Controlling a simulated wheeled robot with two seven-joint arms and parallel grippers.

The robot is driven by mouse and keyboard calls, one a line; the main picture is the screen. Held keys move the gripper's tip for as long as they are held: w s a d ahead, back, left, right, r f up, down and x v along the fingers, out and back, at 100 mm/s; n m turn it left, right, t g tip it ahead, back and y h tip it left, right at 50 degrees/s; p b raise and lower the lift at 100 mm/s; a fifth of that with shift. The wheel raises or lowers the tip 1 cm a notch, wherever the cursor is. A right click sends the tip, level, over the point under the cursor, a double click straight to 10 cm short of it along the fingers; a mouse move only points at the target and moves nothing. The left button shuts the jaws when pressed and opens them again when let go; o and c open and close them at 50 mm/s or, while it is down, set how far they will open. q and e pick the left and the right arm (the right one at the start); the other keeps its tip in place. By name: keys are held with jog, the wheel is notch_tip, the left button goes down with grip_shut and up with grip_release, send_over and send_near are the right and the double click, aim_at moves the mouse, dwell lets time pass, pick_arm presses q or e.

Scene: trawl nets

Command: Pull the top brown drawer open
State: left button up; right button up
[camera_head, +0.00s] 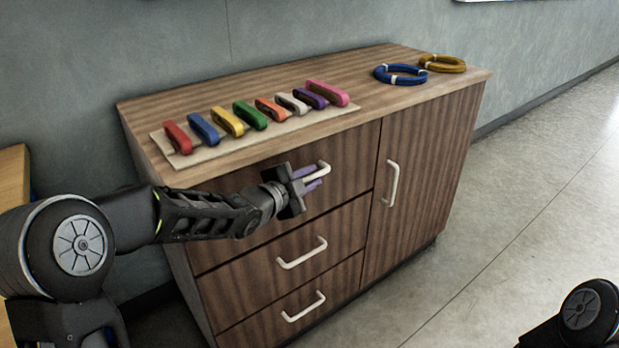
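The top brown drawer (345,185) is the upper left front of a wood-grain cabinet. It looks closed, flush with the fronts around it. Its white bar handle (322,169) is partly hidden by my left gripper (309,180). The gripper's two purple fingers are at the handle, one above and one below it. I cannot tell whether they touch or grip it. My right gripper is out of view; only a dark part of my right arm shows at the lower right.
Below are two more drawers with white handles (302,252) (304,306); a door with a handle (391,183) is at right. Several coloured straps lie on a board (210,153) on the cabinet top, with blue (400,75) and yellow (443,63) rings. Floor at right is clear.

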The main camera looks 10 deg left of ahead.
pick_arm(q)
grip_shut()
dwell(1.1)
